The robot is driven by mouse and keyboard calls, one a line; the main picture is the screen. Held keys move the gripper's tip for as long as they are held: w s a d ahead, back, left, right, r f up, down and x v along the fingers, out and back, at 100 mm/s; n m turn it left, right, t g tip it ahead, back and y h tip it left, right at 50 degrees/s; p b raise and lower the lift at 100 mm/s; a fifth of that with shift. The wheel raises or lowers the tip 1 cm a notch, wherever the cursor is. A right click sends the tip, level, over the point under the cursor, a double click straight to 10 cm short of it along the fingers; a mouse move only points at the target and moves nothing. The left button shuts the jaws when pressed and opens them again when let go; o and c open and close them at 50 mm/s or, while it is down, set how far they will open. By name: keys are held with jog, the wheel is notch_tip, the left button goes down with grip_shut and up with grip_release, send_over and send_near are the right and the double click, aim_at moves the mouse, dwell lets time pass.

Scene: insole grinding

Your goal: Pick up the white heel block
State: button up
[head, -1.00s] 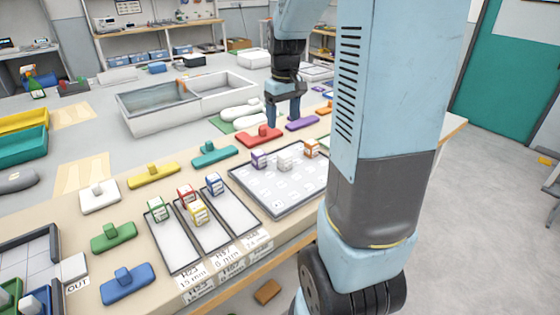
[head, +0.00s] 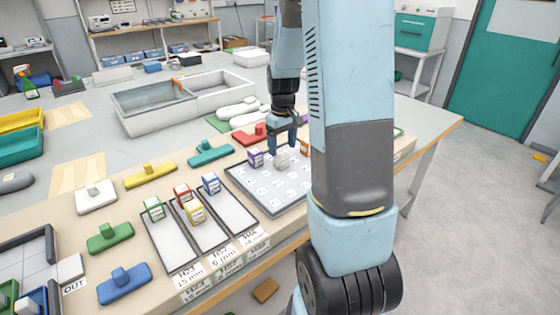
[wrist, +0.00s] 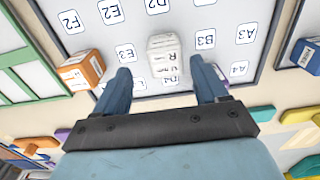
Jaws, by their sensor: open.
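The white heel block (head: 281,162) stands on the lettered tray (head: 290,207), among printed cells, between a purple-marked block (head: 255,157) and my arm. My gripper (head: 283,149) is over it, fingers pointing down and apart. In the wrist view the white block (wrist: 164,52) shows its printed label and lies between the lines of my two open fingers, a little beyond the fingertips. Clear gaps show on both sides, and nothing is held. How high the fingertips are above the tray is hard to tell.
In the wrist view an orange block (wrist: 84,70) stands close to the left finger, and a blue-edged block (wrist: 305,52) is at the far right. Narrow trays with colored blocks (head: 194,209) lie left of the lettered tray. A red pad (head: 250,134) is behind.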

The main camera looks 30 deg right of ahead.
aim_at(280, 152)
jog(key=shift+a+f, duration=0.2)
jog(key=shift+f, duration=1.15)
jog(key=shift+a+f, duration=0.15)
jog(key=shift+f, duration=1.15)
jog(key=shift+c, duration=0.4)
jog(key=c, duration=1)
jog(key=shift+r, duration=0.1)
